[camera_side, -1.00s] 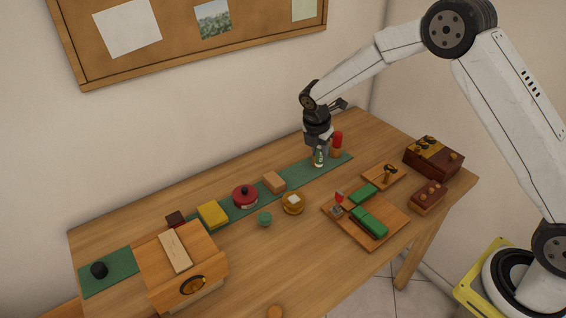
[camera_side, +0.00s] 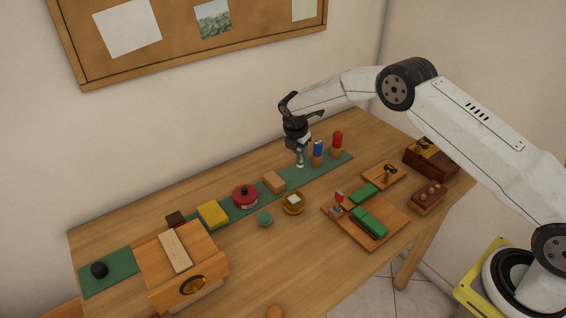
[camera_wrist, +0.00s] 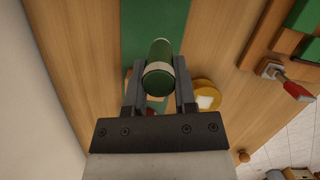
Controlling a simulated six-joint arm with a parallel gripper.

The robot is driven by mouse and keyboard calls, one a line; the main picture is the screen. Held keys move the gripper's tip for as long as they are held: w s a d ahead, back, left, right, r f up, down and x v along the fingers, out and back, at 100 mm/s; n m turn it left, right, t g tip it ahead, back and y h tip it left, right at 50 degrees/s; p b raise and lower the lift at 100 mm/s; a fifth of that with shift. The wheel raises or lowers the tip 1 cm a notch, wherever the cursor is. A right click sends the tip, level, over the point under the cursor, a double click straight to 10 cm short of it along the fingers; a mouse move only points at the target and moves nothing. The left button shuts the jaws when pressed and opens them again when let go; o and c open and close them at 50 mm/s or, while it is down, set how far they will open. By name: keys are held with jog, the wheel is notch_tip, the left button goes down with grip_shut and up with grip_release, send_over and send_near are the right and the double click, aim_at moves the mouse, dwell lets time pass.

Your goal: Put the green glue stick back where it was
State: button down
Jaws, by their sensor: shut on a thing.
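The green glue stick (camera_wrist: 158,68), with a pale band, is between my gripper's fingers in the wrist view. In the side view, the glue stick (camera_side: 300,159) hangs roughly upright below my gripper (camera_side: 299,150), which is shut on it. They are over the right part of the green strip (camera_side: 315,173), left of a blue-capped stick (camera_side: 318,149) and a red-capped stick (camera_side: 337,141). I cannot tell whether the glue stick's lower end touches the strip or is just above it.
A wooden block (camera_side: 274,182), red round pot (camera_side: 245,195) and yellow block (camera_side: 213,214) stand along the strip to the left. A round yellow dish (camera_side: 293,209) is in front. A wooden board (camera_side: 388,236) with green blocks lies at right. Bare strip shows between the wooden block and glue stick.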

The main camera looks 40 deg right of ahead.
jog(key=shift+w+f, duration=0.5)
jog(key=shift+f, duration=0.05)
jog(key=shift+w, duration=0.1)
jog(key=shift+w+f, duration=0.2)
jog(key=shift+f, duration=1.65)
jog(key=shift+f, duration=0.1)
jog(key=shift+c, duration=2.1)
grip_release()
jog(key=v, duration=1.2)
